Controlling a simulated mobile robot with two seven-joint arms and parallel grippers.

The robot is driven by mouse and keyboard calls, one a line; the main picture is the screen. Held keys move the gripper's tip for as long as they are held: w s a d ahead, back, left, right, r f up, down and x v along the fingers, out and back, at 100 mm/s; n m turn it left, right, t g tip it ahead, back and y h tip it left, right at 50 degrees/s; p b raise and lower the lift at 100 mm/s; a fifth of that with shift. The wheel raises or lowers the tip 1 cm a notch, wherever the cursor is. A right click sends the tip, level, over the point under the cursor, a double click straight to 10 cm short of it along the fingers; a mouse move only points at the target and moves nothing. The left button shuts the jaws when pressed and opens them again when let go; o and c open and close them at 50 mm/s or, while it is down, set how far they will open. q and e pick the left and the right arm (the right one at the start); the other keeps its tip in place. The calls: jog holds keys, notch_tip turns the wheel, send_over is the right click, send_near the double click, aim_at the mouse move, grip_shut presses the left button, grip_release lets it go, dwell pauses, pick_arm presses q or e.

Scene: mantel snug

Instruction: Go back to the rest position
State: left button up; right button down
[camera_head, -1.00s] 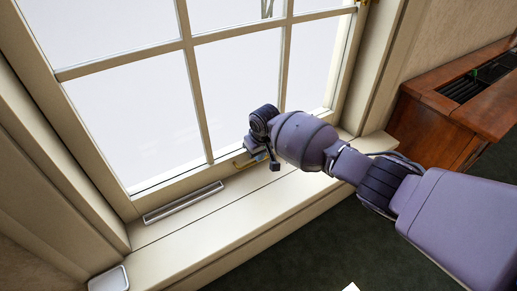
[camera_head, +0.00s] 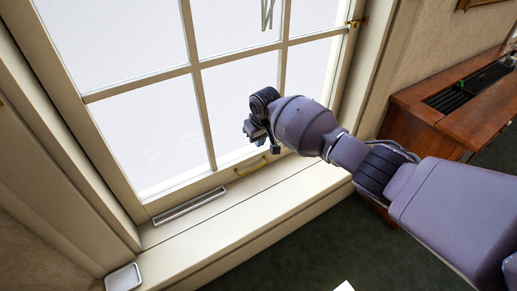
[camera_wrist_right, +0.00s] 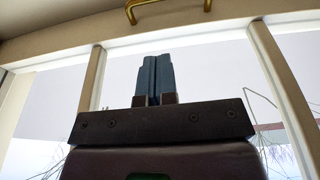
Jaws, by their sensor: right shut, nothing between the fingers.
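My right gripper (camera_head: 262,142) is in front of the lower window panes in the head view, above the sill and close to the brass handle (camera_head: 250,167) on the window's bottom rail. In the right wrist view its two blue fingers (camera_wrist_right: 155,78) are together with nothing between them. The brass handle also shows at the top of the wrist view (camera_wrist_right: 165,8), apart from the fingertips. The window (camera_head: 140,130) appears closed in its cream frame. My left gripper is not in view.
A cream sill (camera_head: 235,215) runs under the window with a metal vent (camera_head: 190,206) in it. A small white dish (camera_head: 123,278) is at its left end. A wooden cabinet (camera_head: 440,110) stands at the right. Dark carpet (camera_head: 310,255) lies below.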

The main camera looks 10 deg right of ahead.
jog(key=s+f+t+y+p, duration=0.1)
jog(key=s+f+t+p, duration=0.2)
jog(key=s, duration=1)
jog(key=s+f+t+y+p, duration=0.1)
jog(key=s+f+p, duration=0.3)
jog(key=s, duration=0.9)
pick_arm(q)
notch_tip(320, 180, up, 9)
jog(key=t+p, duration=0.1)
jog(key=p, duration=0.3)
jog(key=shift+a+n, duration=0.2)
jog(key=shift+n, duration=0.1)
pick_arm(e)
jog(key=s+d+r+t+h, duration=0.1)
jog(key=s+d+r, duration=0.2)
jog(key=s, duration=0.5)
jog(key=s+d+r+m+t+h, duration=0.1)
jog(key=s+d+r+t, duration=0.1)
jog(key=s, duration=0.7)
jog(key=s+d+r+m+t, duration=0.1)
jog(key=s+d+r, duration=0.3)
jog(key=s+d, duration=0.2)
jog(key=shift+s+r+t+h, duration=0.2)
jog(key=shift+s+t+h, duration=0.2)
jog(key=shift+s, duration=0.85)
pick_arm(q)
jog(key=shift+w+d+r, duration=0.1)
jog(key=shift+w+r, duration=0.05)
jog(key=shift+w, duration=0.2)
